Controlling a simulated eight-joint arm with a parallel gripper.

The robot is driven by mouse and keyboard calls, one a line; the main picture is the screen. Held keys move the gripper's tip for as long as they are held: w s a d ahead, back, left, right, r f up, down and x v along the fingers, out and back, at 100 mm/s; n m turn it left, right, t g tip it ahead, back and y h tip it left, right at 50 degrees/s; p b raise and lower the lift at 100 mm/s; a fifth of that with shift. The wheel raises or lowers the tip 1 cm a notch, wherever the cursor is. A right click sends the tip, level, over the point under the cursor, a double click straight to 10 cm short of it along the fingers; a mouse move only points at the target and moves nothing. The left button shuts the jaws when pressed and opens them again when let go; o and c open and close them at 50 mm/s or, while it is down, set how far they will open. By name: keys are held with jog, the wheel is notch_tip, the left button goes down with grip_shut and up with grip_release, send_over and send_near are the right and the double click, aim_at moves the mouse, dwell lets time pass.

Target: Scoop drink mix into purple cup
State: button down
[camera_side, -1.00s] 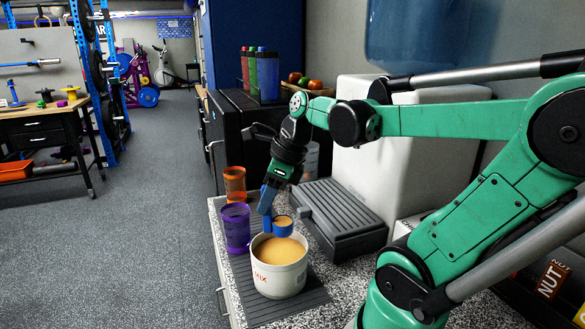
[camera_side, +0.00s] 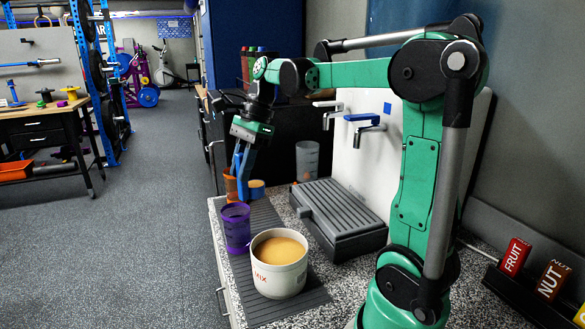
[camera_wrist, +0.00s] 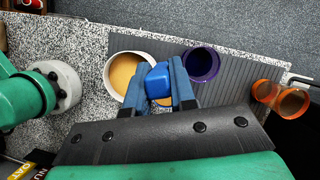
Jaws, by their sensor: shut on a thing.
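My gripper (camera_side: 241,180) is shut on a blue scoop (camera_side: 256,194), which holds tan powder and is roughly level. The scoop is in the air above and slightly right of the purple cup (camera_side: 236,232), apart from it. In the wrist view the scoop's blue handle (camera_wrist: 158,82) sits between my two blue fingers. The purple cup stands upright on a dark ribbed mat; its open top also shows in the wrist view (camera_wrist: 202,64). The white tub (camera_side: 279,283) of tan drink mix stands in front of the cup, and also shows in the wrist view (camera_wrist: 113,88).
An orange cup (camera_side: 229,189) stands behind the purple cup, partly hidden by my fingers. A grey ribbed drip tray (camera_side: 345,225) lies right of the mat (camera_side: 290,312). A white dispenser with two taps (camera_side: 365,127) and a clear cup (camera_side: 307,160) stand behind.

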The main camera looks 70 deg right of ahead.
aim_at(256, 189)
jog(key=w+d+n+g, duration=0.1)
jog(key=w+n+g, duration=0.25)
jog(key=n, duration=0.45)
jog(key=s+f+t, duration=0.1)
jog(key=t, duration=0.1)
jog(key=s+f+t+y, duration=0.1)
jog(key=f+t, duration=0.1)
jog(key=s+d+f+n+t+y, duration=0.1)
jog(key=t, duration=0.2)
jog(key=shift+d+f, duration=0.1)
jog(key=shift+f, duration=0.1)
jog(key=t, duration=0.1)
jog(key=s+f+t, duration=0.1)
jog(key=n+t+y, duration=0.1)
jog(key=shift+s+d+f, duration=0.2)
jog(key=shift+s+f, duration=0.05)
jog(key=f+t+y, duration=0.1)
jog(key=t, duration=0.1)
jog(key=s+f+n+t+y, duration=0.1)
jog(key=t, duration=0.1)
jog(key=shift+f+t, duration=0.2)
jog(key=shift+t, duration=0.05)
jog(key=shift+w, duration=0.1)
